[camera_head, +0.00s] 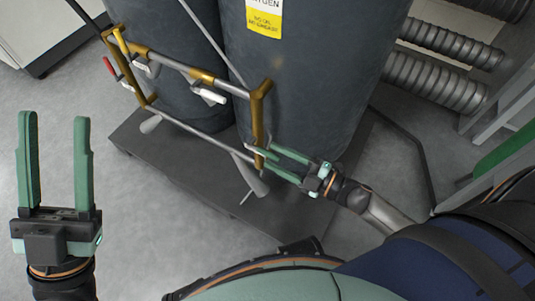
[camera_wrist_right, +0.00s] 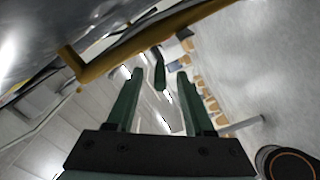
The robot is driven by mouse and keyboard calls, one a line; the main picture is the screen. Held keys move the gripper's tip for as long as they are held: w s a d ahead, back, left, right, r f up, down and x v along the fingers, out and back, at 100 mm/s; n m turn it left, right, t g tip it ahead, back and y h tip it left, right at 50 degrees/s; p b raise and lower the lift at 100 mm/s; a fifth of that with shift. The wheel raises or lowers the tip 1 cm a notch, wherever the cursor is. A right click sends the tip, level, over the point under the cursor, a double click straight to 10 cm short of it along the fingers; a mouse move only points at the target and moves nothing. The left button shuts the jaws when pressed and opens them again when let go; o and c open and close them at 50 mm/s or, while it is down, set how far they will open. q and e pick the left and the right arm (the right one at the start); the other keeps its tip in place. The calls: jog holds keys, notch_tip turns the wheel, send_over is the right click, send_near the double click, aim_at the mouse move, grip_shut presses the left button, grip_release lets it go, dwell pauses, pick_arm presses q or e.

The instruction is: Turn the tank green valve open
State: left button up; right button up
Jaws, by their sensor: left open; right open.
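The green valve handle (camera_wrist_right: 160,76) shows in the right wrist view as a small dark green lever, between and beyond my two fingertips. In the head view a green piece that appears to be this handle (camera_head: 258,151) sits at the lower right end of the brass pipe frame (camera_head: 259,112), partly mixed with my fingers. My right gripper (camera_head: 270,157) is open, with its fingers pointing left at this end of the frame. I cannot tell whether it touches the handle. My left gripper (camera_head: 54,120) is open and empty above the floor at the left.
Large dark grey tanks (camera_head: 310,70) stand on a dark platform (camera_head: 180,170) behind the pipes. A red handle (camera_head: 110,68) and white handles (camera_head: 208,95) sit along the frame. Ribbed hoses (camera_head: 435,80) run at the right. Floor at the left is clear.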

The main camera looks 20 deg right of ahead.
aim_at(252, 146)
jog(key=shift+x, duration=1.55)
grip_shut()
